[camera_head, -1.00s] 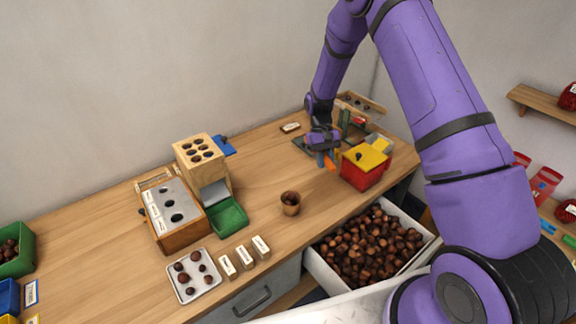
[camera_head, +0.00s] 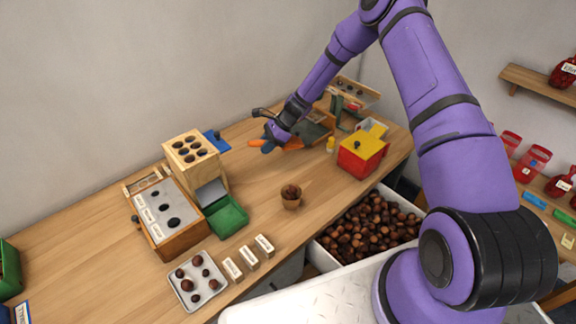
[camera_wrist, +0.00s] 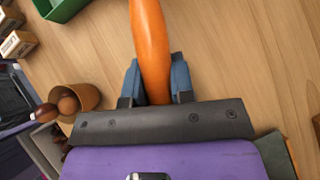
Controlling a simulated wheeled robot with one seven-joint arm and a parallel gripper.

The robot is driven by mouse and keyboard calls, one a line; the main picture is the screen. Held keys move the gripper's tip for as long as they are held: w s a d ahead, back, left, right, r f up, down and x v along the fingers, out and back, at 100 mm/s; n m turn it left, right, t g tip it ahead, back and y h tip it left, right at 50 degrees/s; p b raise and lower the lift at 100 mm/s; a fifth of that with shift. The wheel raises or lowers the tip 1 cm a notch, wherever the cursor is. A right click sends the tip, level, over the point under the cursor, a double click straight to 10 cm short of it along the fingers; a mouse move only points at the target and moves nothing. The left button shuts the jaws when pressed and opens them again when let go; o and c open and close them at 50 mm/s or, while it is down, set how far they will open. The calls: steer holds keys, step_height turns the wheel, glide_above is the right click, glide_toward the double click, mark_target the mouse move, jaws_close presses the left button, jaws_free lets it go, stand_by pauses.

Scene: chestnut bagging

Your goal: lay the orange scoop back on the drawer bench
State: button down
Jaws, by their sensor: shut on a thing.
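The orange scoop (camera_wrist: 150,45) is between the two blue fingers of my gripper (camera_wrist: 156,82) in the wrist view. Its orange handle runs up out of the top of that view, so its far end is hidden there. In the head view a short orange part of the scoop (camera_head: 292,144) shows beside my gripper (camera_head: 268,145). My gripper is shut on it near the back of the drawer bench (camera_head: 325,178). I cannot tell whether the scoop touches the wood.
A wooden cup of chestnuts (camera_head: 291,203) stands in front of my gripper. A red box with a yellow lid (camera_head: 361,160) is to the right, a green tray (camera_head: 229,219) to the left. The open drawer (camera_head: 328,262) holds many chestnuts. Bare wood lies around the cup.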

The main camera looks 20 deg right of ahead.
step_height(320, 180, down, 10)
steer(key=shift+r, duration=0.15)
stand_by(0.4)
steer(key=c, duration=1)
jaws_free()
steer(key=shift+d, duration=0.1)
steer(key=v, duration=1.2)
